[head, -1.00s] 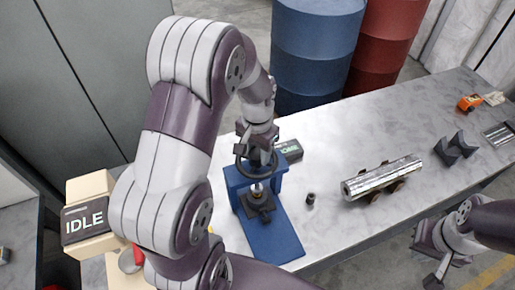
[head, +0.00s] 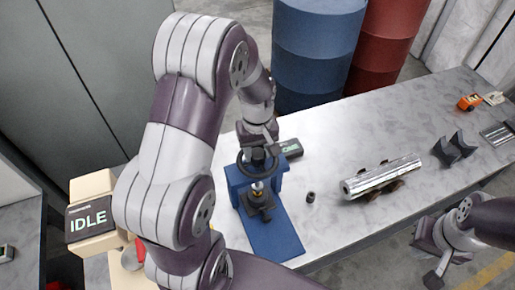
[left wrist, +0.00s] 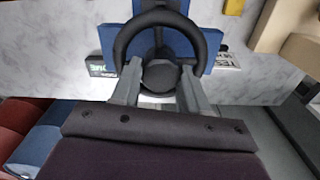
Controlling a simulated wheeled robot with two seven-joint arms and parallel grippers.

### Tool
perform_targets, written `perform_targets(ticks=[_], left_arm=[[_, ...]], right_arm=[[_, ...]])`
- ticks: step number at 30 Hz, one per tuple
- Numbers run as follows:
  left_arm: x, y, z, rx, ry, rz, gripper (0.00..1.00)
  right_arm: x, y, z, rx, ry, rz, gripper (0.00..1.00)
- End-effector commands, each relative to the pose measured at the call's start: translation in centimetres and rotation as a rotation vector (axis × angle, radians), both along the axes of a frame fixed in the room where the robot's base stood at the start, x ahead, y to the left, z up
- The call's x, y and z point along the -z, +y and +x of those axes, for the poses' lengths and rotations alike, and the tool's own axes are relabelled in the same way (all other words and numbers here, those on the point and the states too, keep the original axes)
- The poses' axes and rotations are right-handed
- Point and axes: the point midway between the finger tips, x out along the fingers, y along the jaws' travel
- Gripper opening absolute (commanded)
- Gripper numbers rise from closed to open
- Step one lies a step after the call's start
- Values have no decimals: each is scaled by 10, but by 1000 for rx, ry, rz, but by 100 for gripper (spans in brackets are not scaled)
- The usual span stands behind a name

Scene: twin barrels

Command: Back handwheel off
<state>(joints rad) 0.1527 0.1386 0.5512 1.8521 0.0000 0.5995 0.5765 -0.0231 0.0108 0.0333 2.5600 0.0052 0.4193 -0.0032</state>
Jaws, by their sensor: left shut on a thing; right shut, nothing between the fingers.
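The black handwheel (head: 245,163) sits at the top of a blue press stand (head: 275,232) on the table. It also shows in the left wrist view (left wrist: 122,45), where its rim circles a round black hub (left wrist: 160,76). My left gripper (head: 258,145) is above the wheel from behind, its fingers (left wrist: 158,88) shut on the hub. Below the wheel a screw runs down to a dark block (head: 260,205) on the stand. My right gripper (head: 437,262) is shut and empty, past the table's front edge at the lower right.
A silver cylinder (head: 383,177) lies on a cradle to the right, with a small dark cap (head: 311,197) beside it. Black V-blocks (head: 455,148) stand farther right. A small display (head: 291,148) sits behind the stand. A box reads IDLE (head: 88,217). Barrels (head: 318,45) stand behind the table.

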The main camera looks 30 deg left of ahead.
Motion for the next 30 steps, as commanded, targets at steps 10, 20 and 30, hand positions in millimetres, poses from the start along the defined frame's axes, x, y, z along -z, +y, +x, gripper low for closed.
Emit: perform_targets(ticks=[10,20,30], left_arm=[[0,0,0,-106,-1,0,14],[0,0,0,-120,0,0,14],[0,0,0,-118,0,0,70]], right_arm=[[-2,0,0,0,0,0,0],[-2,0,0,0,0,0,0],[-2,0,0,0,0,0,0]])
